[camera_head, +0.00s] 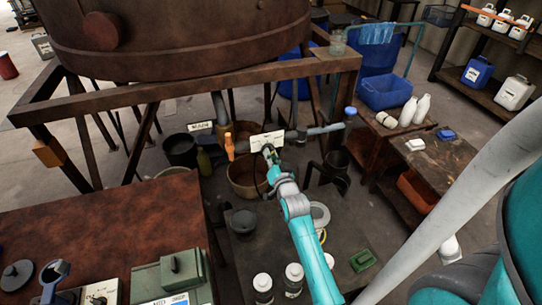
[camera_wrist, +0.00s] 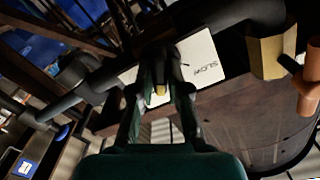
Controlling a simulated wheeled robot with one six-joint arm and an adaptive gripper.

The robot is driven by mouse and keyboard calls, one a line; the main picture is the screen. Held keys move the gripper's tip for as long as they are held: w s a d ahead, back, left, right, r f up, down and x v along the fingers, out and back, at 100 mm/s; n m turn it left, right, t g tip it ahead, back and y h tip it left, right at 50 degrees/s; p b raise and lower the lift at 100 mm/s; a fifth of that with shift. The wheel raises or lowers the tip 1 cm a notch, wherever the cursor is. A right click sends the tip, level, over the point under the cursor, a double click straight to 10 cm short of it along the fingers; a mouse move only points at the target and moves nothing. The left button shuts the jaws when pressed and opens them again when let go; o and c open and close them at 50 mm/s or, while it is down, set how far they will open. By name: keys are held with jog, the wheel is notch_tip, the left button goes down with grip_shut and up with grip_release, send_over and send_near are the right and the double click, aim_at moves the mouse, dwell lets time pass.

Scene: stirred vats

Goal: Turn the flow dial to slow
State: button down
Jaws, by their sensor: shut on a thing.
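A white plate (camera_head: 266,141) sits on the pipe under the big vat. It also shows in the wrist view (camera_wrist: 203,60), where the word SLOW reads sideways on its right part. My gripper (camera_head: 269,152) reaches up to the front of this plate. In the wrist view, my gripper's fingers (camera_wrist: 160,68) are closed in around the flow dial, of which a small yellow part (camera_wrist: 160,90) shows between them. The fingers hide most of the dial and the middle of the plate, so I cannot tell where the dial points.
A wooden tub (camera_head: 243,179) is below. The vat's rusty frame (camera_head: 200,90) crosses above. A low table (camera_head: 262,246) with jars lies under my arm.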

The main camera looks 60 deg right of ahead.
jog(key=shift+n, duration=7.3)
jog(key=c, duration=1.2)
grip_release()
jog(key=shift+o, duration=0.3)
jog(key=shift+a, duration=0.1)
jog(key=v, duration=1.2)
